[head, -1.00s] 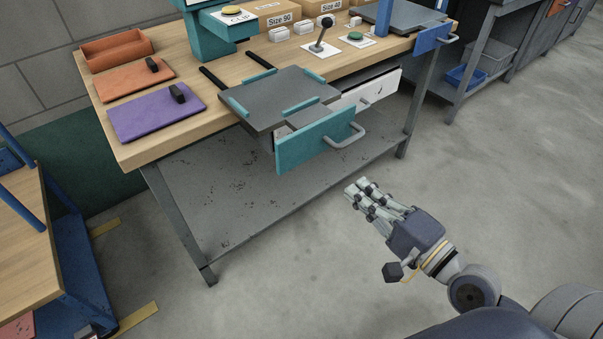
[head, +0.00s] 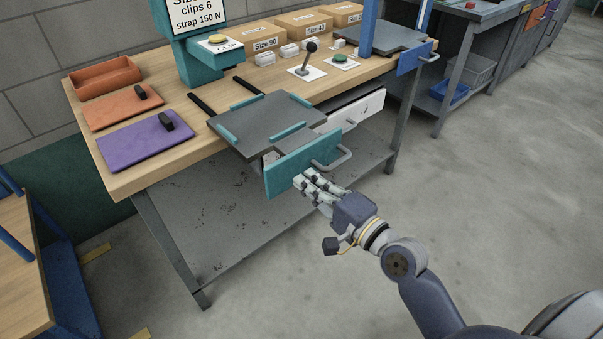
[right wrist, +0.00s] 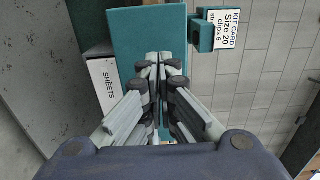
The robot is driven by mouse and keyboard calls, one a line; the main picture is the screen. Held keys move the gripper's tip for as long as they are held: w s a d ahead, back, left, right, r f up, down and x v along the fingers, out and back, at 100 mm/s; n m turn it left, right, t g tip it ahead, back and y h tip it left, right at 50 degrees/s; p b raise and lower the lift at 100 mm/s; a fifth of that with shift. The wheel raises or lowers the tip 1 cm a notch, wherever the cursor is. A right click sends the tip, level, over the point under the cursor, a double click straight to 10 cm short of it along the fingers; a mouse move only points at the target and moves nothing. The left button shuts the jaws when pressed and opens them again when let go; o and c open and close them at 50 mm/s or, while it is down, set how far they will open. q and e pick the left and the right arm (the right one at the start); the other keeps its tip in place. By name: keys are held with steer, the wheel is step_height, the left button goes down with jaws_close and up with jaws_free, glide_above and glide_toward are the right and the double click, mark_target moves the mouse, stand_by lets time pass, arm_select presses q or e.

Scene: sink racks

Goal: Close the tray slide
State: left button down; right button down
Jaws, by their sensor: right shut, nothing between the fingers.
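The tray slide's flat grey tray (head: 262,122) has teal edge strips and sits out over the bench's front edge, with two black rails behind it. Below its front is an upright teal panel (head: 285,174) with a grey bar handle (head: 340,160); the panel stands out from the bench. My right gripper (head: 305,179) is shut and empty at the panel's lower front, left of the handle. In the right wrist view the closed fingertips (right wrist: 160,62) point at the teal panel (right wrist: 147,30); whether they touch it I cannot tell. My left gripper is out of view.
A white drawer (head: 352,114), marked SHEETS in the right wrist view, stands partly open just right of the teal panel. The bench (head: 115,183) carries mats, boxes and a lever (head: 308,56). The floor at the right is clear.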

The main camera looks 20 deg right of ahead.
mark_target(293, 168)
steer(key=shift+x, duration=1.35)
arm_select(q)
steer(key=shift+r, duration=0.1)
